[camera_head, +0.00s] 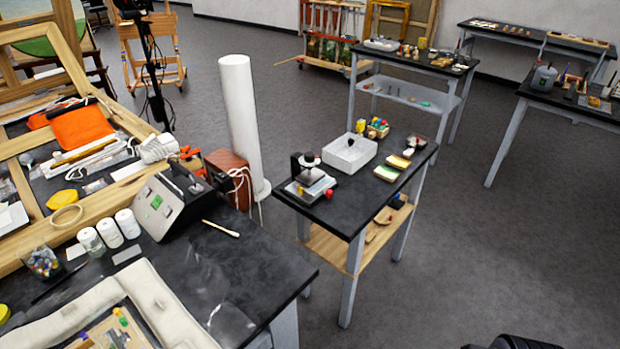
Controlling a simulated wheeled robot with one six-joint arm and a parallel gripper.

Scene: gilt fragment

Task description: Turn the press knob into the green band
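A small press-like device (311,182) stands at the near left corner of the small black-topped table in the middle of the view. It has a pale base, a dark upright and a dark round top. A small red knob (329,193) shows at its right front edge. I cannot make out a green band on it at this size. A grey sloped box (172,202) with a small green patch on its front stands on the large dark bench at left; I cannot tell its dial markings. My gripper is not in view.
The small table (340,217) also holds a white tray (350,153) and small coloured items. A white column (238,125) and a brown box (229,178) stand between bench and table. Grey floor (455,240) is open to the right. Other tables stand behind.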

